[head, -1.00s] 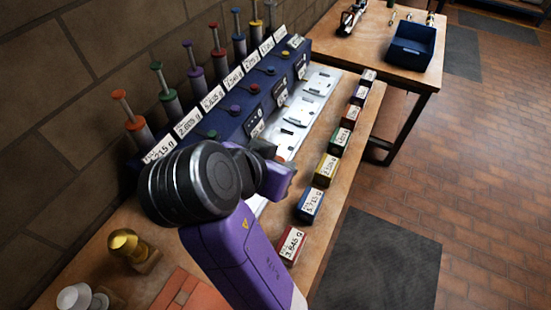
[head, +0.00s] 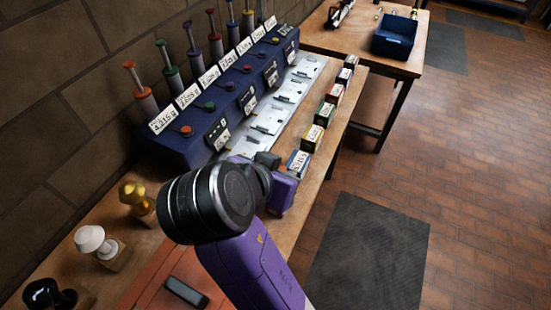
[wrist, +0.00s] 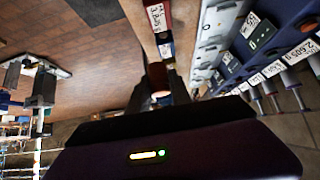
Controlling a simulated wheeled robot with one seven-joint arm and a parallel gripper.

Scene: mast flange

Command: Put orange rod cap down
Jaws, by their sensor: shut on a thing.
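The orange rod cap (head: 129,65) tops the nearest upright rod at the left end of a dark blue console (head: 180,152). My arm hides most of the gripper. In the wrist view the fingers (wrist: 158,78) are close together on a small brownish-red thing that I cannot make out clearly.
Several rods with other coloured caps line the console. Pale plates (head: 265,120) and labelled boxes, including a blue one (head: 298,163), sit along the bench. A gold knob-shaped piece (head: 135,195) and a white one (head: 95,243) stand front left. A blue bin (head: 394,38) is on the far table.

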